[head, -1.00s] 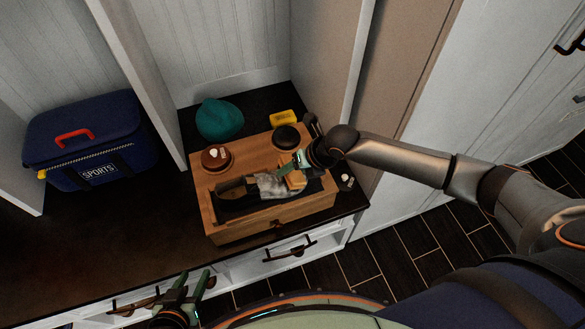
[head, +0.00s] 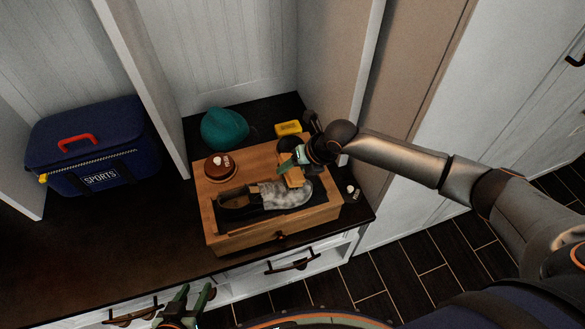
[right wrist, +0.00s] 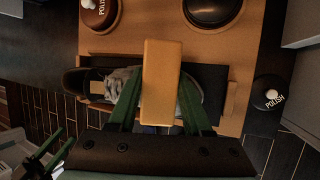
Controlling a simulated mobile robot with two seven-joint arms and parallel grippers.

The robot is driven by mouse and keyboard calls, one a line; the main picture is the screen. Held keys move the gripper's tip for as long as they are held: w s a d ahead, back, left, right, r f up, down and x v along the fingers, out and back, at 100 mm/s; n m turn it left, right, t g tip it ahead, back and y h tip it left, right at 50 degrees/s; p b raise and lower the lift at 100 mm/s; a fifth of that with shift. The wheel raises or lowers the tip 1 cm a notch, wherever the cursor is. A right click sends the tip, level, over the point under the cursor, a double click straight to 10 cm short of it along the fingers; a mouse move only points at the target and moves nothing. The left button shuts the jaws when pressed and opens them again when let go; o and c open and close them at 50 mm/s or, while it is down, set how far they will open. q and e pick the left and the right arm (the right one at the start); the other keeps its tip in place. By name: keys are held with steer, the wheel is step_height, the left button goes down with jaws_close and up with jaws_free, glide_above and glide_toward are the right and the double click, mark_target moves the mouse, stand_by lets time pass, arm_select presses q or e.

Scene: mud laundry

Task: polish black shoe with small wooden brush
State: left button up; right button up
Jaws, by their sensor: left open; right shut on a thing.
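The black shoe (head: 235,201) lies on its side-to-side length on a dark mat (head: 301,215) atop a wooden box (head: 215,226). A pale grey patch covers its middle and right part. The shoe also shows in the right wrist view (right wrist: 128,84), partly hidden by the brush. My right gripper (head: 290,168) is shut on the small wooden brush (head: 294,180), at the back edge of the shoe's right part; contact cannot be told. In the right wrist view the brush (right wrist: 162,80) sits between the green fingers. My left gripper (head: 187,300) is open and empty, low in front of the drawers.
On the box stand a brown polish tin (head: 219,168) and a dark round tin (right wrist: 214,9). A small polish container (head: 351,190) is right of the box. Behind are a teal hat (head: 224,130) and yellow item (head: 287,128). A blue bag (head: 95,150) stands left; the bench between is clear.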

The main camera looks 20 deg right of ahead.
mark_target(299, 179)
steer(key=shift+s, duration=0.1)
stand_by(0.3)
steer(key=s+p, duration=0.2)
steer(key=shift+s+r+p, duration=0.1)
steer(key=shift+s+p, duration=0.25)
steer(key=shift+s, duration=0.4)
steer(key=shift+w, duration=0.1)
steer(key=shift+w+f+b, duration=0.2)
steer(key=shift+w+b, duration=0.5)
steer(key=shift+w, duration=0.4)
steer(key=shift+w+r+b, duration=0.15)
steer(key=shift+w+b, duration=0.2)
steer(key=shift+w, duration=0.3)
